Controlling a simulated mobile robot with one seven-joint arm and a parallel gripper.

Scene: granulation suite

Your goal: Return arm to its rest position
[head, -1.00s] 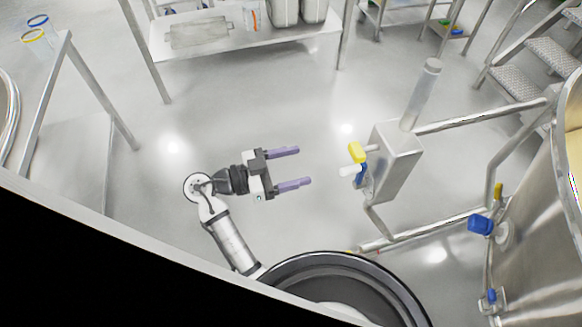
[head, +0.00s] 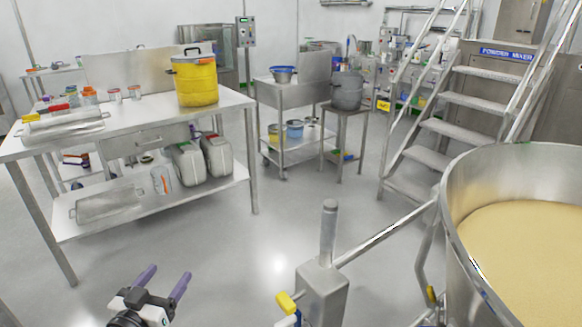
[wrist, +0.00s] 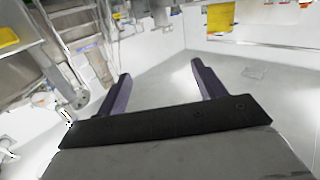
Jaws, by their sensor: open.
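My gripper (head: 163,284) shows at the bottom left of the head view, above the open floor. Its two purple fingers point up and away in the picture, spread apart with nothing between them. In the wrist view my gripper (wrist: 158,88) also shows both fingers wide apart and empty. Most of my arm is out of the head view below the bottom edge. The gripper touches nothing that I can see.
A steel post with a yellow-handled valve (head: 287,302) stands right of my gripper. A large vessel of tan powder (head: 530,245) is at the right. A steel table (head: 145,115) with a yellow pot (head: 195,82) stands at the left. Floor between (head: 235,245) is clear.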

